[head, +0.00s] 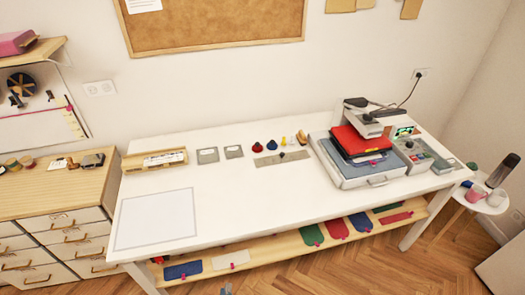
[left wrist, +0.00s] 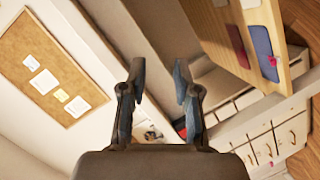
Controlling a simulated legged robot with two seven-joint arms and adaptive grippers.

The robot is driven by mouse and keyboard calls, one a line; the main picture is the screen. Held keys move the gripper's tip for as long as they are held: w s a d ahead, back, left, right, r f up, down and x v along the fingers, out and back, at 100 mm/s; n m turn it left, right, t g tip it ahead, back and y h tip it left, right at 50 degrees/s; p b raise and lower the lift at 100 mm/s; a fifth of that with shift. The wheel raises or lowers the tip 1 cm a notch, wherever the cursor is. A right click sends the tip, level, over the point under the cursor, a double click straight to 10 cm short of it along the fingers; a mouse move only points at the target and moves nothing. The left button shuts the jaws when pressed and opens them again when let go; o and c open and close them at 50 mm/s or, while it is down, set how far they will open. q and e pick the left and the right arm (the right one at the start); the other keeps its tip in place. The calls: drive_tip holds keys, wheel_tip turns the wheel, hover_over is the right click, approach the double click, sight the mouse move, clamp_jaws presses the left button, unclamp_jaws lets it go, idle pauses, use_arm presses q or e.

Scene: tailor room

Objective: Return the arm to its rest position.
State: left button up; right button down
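My left gripper (left wrist: 160,82) is open in the left wrist view. Its two dark fingers stand apart with nothing between them. In the head view only a small tip of it (head: 227,289) shows at the bottom edge, in front of the table's lower shelf. It touches nothing that I can see. The rest of my left arm is out of the picture. My right gripper shows in neither view.
A white table (head: 255,195) carries a heat press (head: 365,155) at the right and a wooden tray (head: 155,160) at the left. Its lower shelf (head: 265,250) holds coloured pieces. A drawer cabinet (head: 60,205) stands at left. Wooden floor shows in front.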

use_arm(q)
drive_tip(key=s+f+m+g+h, duration=0.1)
drive_tip(key=s+f+m+g, duration=0.25)
drive_tip(key=s+f, duration=0.5)
drive_tip(key=s+f+m+g+h, duration=0.25)
drive_tip(key=s+f+m, duration=0.25)
drive_tip(key=f, duration=0.7)
drive_tip(key=s+a+f+m+g+y, duration=0.1)
drive_tip(key=s+a+f+m+g, duration=0.2)
drive_tip(key=s, duration=0.8)
drive_tip(key=s+a+f+m+g+y, duration=0.1)
drive_tip(key=s+a+f+m+g, duration=0.2)
drive_tip(key=s, duration=0.8)
drive_tip(key=a+f+g, duration=0.2)
drive_tip(key=a+f, duration=0.2)
drive_tip(key=f, duration=0.1)
drive_tip(key=shift+s+f+y, duration=0.3)
drive_tip(key=shift+f+y, duration=0.05)
drive_tip(key=shift+f, duration=0.05)
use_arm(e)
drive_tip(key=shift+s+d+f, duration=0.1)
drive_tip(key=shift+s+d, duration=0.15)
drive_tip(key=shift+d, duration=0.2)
use_arm(q)
drive_tip(key=shift+d, duration=0.1)
